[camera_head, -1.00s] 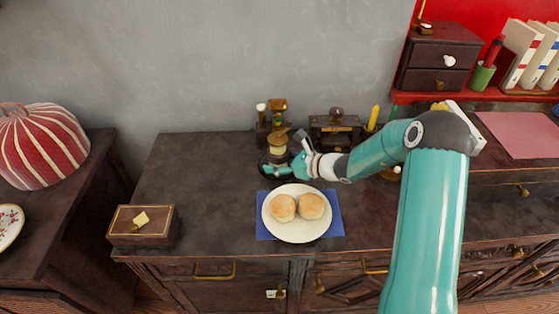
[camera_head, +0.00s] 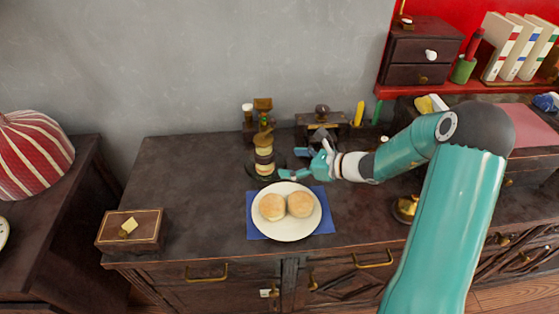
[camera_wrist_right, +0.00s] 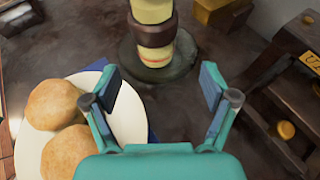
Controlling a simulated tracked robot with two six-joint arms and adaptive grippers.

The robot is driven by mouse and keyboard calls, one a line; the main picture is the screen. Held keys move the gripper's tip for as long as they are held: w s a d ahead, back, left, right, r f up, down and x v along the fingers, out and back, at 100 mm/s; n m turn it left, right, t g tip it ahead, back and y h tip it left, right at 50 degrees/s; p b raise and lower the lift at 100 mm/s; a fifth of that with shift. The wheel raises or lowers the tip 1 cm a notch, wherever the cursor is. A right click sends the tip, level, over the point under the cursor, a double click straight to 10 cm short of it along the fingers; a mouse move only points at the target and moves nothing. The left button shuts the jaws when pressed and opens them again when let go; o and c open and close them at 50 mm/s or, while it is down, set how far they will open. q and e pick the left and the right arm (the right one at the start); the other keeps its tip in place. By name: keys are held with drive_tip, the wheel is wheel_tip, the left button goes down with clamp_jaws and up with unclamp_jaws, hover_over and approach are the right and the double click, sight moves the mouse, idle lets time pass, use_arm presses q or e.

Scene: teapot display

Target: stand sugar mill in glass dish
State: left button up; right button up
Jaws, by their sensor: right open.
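The sugar mill (camera_head: 264,157), with cream and dark brown bands, stands upright in the dark glass dish (camera_head: 280,159) behind the plate. The right wrist view also shows the lower part of the mill (camera_wrist_right: 152,32) within the rim of the dish (camera_wrist_right: 186,62); its top is cut off there. My right gripper (camera_head: 304,160) is open and empty, just to the right of the mill and apart from it. In the right wrist view its fingers (camera_wrist_right: 160,86) are spread with bare counter between them. My left gripper is not in view.
A white plate (camera_head: 286,226) with two buns on a blue napkin (camera_head: 328,228) lies in front of the dish. Small wooden items (camera_head: 262,104) stand behind the mill, and a dark wooden stand (camera_head: 340,128) is at the back right.

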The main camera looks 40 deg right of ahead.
drive_tip(key=shift+v, duration=1.3)
